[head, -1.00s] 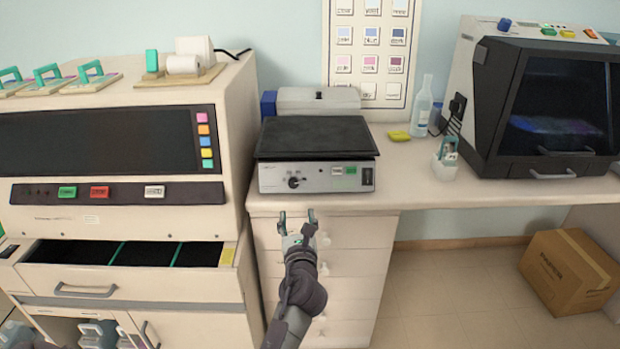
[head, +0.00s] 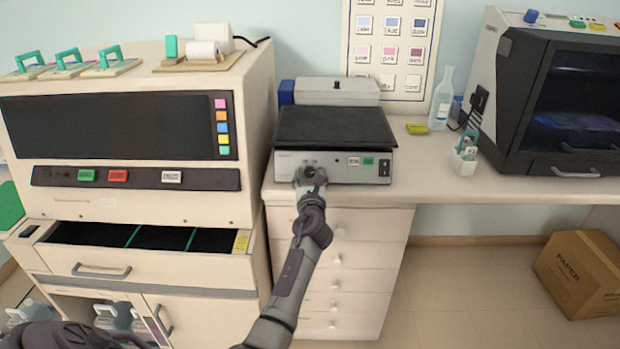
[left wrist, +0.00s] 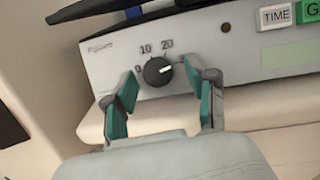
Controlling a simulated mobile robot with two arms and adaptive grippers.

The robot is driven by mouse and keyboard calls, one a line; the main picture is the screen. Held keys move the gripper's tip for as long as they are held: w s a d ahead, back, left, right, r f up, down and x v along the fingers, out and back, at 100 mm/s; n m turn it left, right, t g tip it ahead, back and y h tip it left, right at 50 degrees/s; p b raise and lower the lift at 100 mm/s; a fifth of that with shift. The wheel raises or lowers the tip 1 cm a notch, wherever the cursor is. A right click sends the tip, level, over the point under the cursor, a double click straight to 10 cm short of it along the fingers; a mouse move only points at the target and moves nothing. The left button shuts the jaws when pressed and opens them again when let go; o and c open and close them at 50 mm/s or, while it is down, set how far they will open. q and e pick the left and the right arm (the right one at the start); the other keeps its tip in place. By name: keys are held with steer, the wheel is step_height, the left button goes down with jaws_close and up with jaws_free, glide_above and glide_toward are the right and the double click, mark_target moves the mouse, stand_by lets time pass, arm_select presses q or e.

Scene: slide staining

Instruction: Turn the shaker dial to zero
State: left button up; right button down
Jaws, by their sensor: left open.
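The shaker (head: 335,128) stands on the bench with a black platform on top and a pale front panel. Its dark round dial (left wrist: 157,71) shows in the left wrist view, with marks 0, 10 and 20 around its left and top. The dial's white pointer line points right and slightly up, past the 20 mark and away from 0. My left gripper (head: 311,174) is at the panel and hides most of the dial in the head view. In the left wrist view its teal fingers (left wrist: 160,78) are open, one either side of the dial, with gaps visible.
TIME and green buttons (left wrist: 275,15) sit on the panel to the right of the dial. A large staining machine (head: 150,200) with an open drawer stands close on the left. Bare bench (head: 450,188) lies to the right, before a black-fronted cabinet (head: 575,100).

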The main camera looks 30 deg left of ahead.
arm_select(q)
jaws_close()
stand_by(0.3)
